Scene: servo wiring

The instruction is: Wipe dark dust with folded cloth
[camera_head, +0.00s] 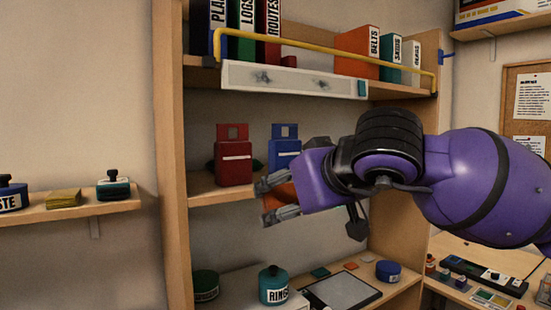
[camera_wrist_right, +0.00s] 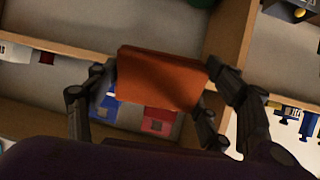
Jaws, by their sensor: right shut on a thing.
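My right gripper (camera_head: 270,200) reaches in from the right, with its fingers pointing left in front of the middle shelf. It is shut on the orange folded cloth (camera_wrist_right: 162,78), which sits between the fingers in the right wrist view. In the head view only part of the cloth (camera_head: 284,197) shows between the fingers. The dark dust shows as two grey smudges, one on the left (camera_head: 262,78) and one on the right (camera_head: 322,87) of a white panel (camera_head: 292,82) along the upper shelf's front. The gripper is below this panel and apart from it. My left gripper is not in view.
A yellow rail (camera_head: 320,57) runs above the white panel, in front of several binders. A red container (camera_head: 233,160) and a blue container (camera_head: 285,147) stand on the middle shelf behind the gripper. A teal jar (camera_head: 273,287) stands below.

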